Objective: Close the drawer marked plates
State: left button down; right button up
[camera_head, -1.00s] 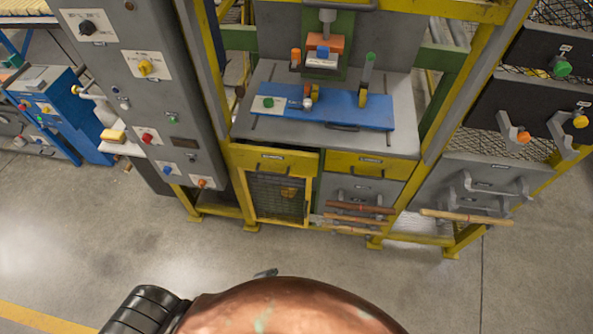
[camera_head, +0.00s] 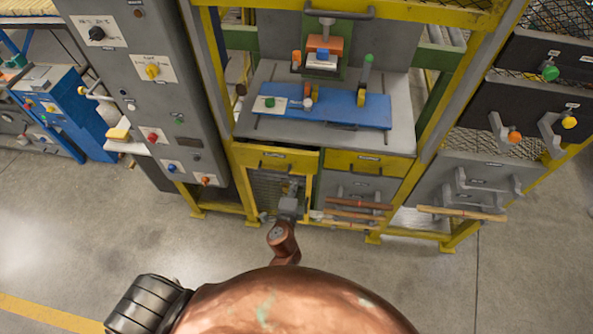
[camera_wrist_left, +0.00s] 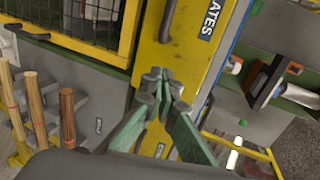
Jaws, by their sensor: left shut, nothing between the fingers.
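The drawer marked plates (camera_head: 300,160) is the yellow left-hand drawer under the grey worktop, above a mesh door. In the left wrist view its yellow front (camera_wrist_left: 182,55) carries a PLATES label and a dark bar handle. How far it stands out I cannot tell. My left gripper (camera_head: 290,193) is just in front of and below this drawer. In the left wrist view its fingertips (camera_wrist_left: 160,82) are together, empty, over the lower end of the drawer front. Whether they touch it I cannot tell. My right gripper is not in view.
A second yellow drawer (camera_head: 340,162) is to the right. The mesh door (camera_head: 262,186) is under the plates drawer. A grey control panel (camera_head: 140,75) stands left. The floor in front is clear.

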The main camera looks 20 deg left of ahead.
aim_at(298, 165)
pick_arm(q)
jog(key=x, duration=0.6)
jog(key=shift+w+r, duration=0.1)
jog(key=shift+r, duration=0.25)
jog(key=shift+w+a, duration=0.15)
jog(key=shift+w, duration=0.45)
